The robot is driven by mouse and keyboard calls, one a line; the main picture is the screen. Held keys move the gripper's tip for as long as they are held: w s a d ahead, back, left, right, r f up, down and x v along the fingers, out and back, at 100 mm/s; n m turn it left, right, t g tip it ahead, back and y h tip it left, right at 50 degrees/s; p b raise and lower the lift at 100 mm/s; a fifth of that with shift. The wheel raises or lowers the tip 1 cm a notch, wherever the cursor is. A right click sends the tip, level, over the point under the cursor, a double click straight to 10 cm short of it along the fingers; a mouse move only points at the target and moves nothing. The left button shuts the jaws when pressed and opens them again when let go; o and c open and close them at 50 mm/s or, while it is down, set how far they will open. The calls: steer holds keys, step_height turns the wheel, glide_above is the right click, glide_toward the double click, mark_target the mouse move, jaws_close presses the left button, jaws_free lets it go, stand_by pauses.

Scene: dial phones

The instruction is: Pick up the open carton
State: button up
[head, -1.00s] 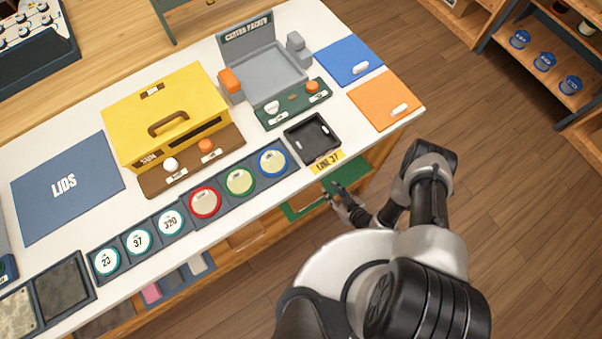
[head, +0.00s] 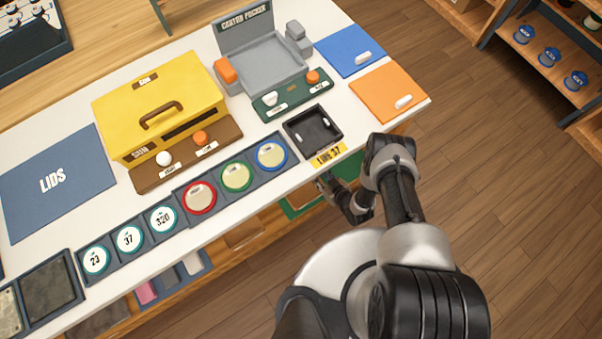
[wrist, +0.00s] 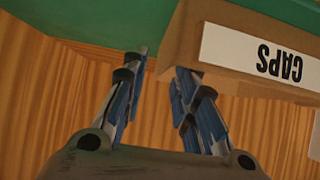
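A brown cardboard carton (wrist: 185,48) with a white label reading CAPS (wrist: 254,55) shows upside down in the wrist view, at upper right. I cannot tell whether its top is open. My gripper (wrist: 160,72) is open and empty, with wood grain visible between its fingers. The right finger overlaps the carton's near corner in the picture; I cannot tell if they touch. In the head view my gripper (head: 325,183) is low beside the counter's front edge, partly hidden by it.
The white counter (head: 75,125) holds a grey carton packer (head: 268,62), a yellow box machine (head: 160,105), a black tray (head: 313,130) and several round lids. Blue (head: 350,50) and orange (head: 388,92) mats lie at its right end. A green surface (wrist: 60,15) borders the carton.

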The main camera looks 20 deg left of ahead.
steer(key=shift+c, duration=0.3)
jaws_close()
steer(key=shift+r, duration=0.15)
